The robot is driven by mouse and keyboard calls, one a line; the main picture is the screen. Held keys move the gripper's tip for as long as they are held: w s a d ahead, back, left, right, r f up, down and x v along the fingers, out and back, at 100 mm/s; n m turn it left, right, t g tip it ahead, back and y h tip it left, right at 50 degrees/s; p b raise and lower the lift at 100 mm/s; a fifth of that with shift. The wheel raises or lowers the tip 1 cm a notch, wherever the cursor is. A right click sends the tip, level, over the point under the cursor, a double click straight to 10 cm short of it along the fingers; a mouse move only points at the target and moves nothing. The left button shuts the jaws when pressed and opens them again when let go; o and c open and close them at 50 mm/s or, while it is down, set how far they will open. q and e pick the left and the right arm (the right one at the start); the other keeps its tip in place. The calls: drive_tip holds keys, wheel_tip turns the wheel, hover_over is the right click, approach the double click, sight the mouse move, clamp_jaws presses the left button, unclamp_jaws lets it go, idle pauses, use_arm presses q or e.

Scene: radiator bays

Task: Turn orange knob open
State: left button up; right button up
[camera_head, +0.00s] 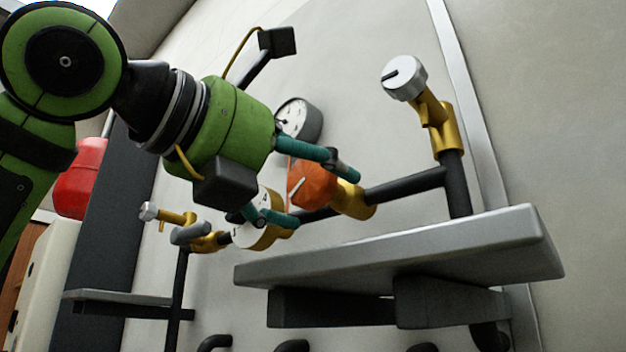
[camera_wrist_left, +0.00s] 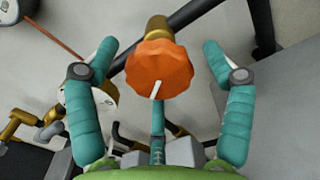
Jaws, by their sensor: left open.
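The orange knob (camera_head: 311,184) is a faceted cap with a white pointer line, mounted on a brass valve body (camera_head: 352,199) on a dark pipe. It shows between my fingers in the left wrist view (camera_wrist_left: 158,70), its pointer toward the bottom of that picture. My left gripper (camera_head: 322,190) has teal fingers spread on either side of the knob. In the left wrist view, gaps show between the knob and both fingers. The gripper is open and holds nothing. Part of the knob's edge is hidden by a finger in the head view. My right gripper is not in view.
A grey shelf (camera_head: 400,247) juts out below the knob. A white-capped brass valve (camera_head: 404,77) stands at the upper right. A round gauge (camera_head: 299,118) is behind the fingers, and a white-faced brass dial (camera_head: 258,229) is at the lower left. Dark pipes run close by.

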use_arm(q)
drive_tip(key=v, duration=1)
drive_tip(key=shift+s+a, duration=0.2)
drive_tip(key=shift+s, duration=0.1)
